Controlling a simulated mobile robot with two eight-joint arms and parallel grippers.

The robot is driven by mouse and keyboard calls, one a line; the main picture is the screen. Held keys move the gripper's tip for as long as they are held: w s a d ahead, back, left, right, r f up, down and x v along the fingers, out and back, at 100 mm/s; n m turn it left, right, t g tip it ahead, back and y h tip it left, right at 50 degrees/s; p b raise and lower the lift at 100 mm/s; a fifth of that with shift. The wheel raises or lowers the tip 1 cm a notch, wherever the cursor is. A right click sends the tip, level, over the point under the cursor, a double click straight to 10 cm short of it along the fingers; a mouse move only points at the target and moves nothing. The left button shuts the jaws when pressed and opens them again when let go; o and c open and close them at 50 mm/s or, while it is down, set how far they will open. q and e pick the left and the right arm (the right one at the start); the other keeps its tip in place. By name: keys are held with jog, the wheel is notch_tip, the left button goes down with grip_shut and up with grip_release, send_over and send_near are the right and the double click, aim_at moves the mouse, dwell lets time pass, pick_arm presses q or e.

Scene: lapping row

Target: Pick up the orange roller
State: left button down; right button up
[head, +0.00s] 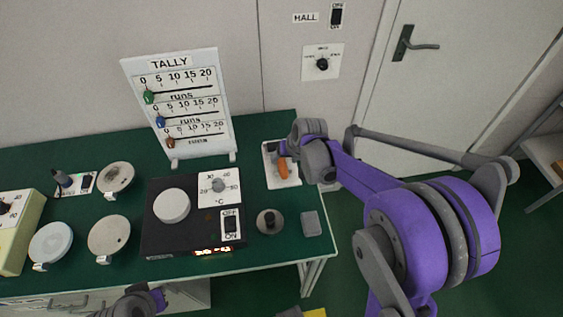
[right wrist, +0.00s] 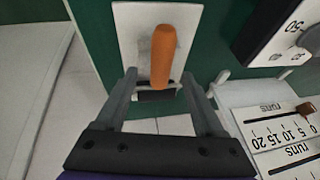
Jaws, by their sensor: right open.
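The orange roller (head: 283,168) lies on a white plate (head: 292,182) at the right end of the green bench. In the right wrist view its orange handle (right wrist: 163,55) points away from me, with a dark cylinder (right wrist: 155,95) at the near end. My right gripper (right wrist: 160,82) is open, its fingers on either side of the roller's near part, with visible gaps. In the head view my right wrist hides part of the plate and the fingers. A grey and purple part of my left arm shows at the bottom edge; its jaws cannot be made out.
The tally board (head: 180,105) stands just left of the white plate. A black heater unit (head: 180,240), a round dark-knobbed piece (head: 270,222) and a grey block (head: 311,223) are nearer the front. A door (head: 455,100) is at the right.

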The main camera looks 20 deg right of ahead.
aim_at(281, 160)
jog(key=x, duration=0.3)
jog(key=shift+r, duration=0.1)
grip_shut()
